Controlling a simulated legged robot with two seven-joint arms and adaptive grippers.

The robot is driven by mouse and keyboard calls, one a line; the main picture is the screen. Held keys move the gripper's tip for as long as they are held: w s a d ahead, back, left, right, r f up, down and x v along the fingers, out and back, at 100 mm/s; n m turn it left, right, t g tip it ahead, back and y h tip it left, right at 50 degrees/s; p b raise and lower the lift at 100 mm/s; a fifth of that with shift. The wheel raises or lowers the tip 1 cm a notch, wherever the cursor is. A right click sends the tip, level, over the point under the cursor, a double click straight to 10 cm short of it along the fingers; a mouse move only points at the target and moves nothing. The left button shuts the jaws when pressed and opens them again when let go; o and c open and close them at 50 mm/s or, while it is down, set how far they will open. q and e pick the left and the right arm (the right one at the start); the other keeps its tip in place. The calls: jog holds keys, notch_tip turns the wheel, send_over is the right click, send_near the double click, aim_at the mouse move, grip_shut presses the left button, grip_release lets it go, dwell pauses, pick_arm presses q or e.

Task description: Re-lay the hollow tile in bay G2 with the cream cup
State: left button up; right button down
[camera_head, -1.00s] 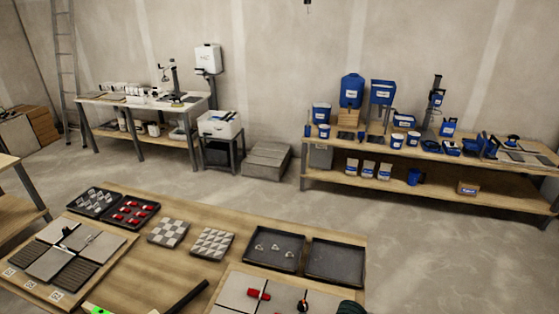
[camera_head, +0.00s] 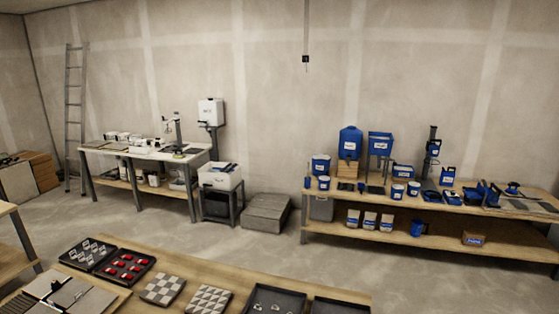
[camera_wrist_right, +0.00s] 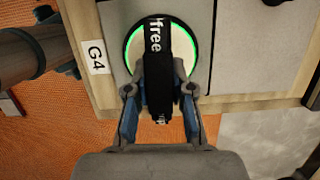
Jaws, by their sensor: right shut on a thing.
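In the right wrist view my right gripper (camera_wrist_right: 160,95) is shut on the black handle (camera_wrist_right: 158,80) of a round pale cup (camera_wrist_right: 184,45) with a green rim. The handle has a label reading "free". The cup is over a grey tile (camera_wrist_right: 112,22) beside a tag (camera_wrist_right: 96,57) reading "G4". I cannot tell whether the cup touches the tile. In the head view a board with tiles (camera_head: 70,292) is cut off at the lower left. No G2 tag is readable. My left gripper is not in view.
The near table (camera_head: 215,268) holds a tray of red pieces (camera_head: 124,268), a dark tray (camera_head: 88,253), and patterned tile blocks (camera_head: 163,289). Dark trays (camera_head: 275,300) sit at its front right. Benches with white goods (camera_head: 140,150) and blue goods (camera_head: 430,195) stand farther back.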

jog(key=shift+w+a+r+p+v, duration=0.1)
jog(key=shift+a+p+v, duration=0.25)
jog(key=shift+p+v, duration=0.9)
jog(key=shift+w+a+r+p+v, duration=0.1)
jog(key=shift+a+p+v, duration=0.35)
jog(key=shift+v, duration=1.55)
jog(key=shift+w+a+r+p+v, duration=0.15)
jog(key=shift+a+p+v, duration=0.15)
jog(key=shift+p+v, duration=0.95)
jog(key=shift+d+r+b, duration=0.1)
jog(key=shift+r+b, duration=0.2)
jog(key=shift+b, duration=0.1)
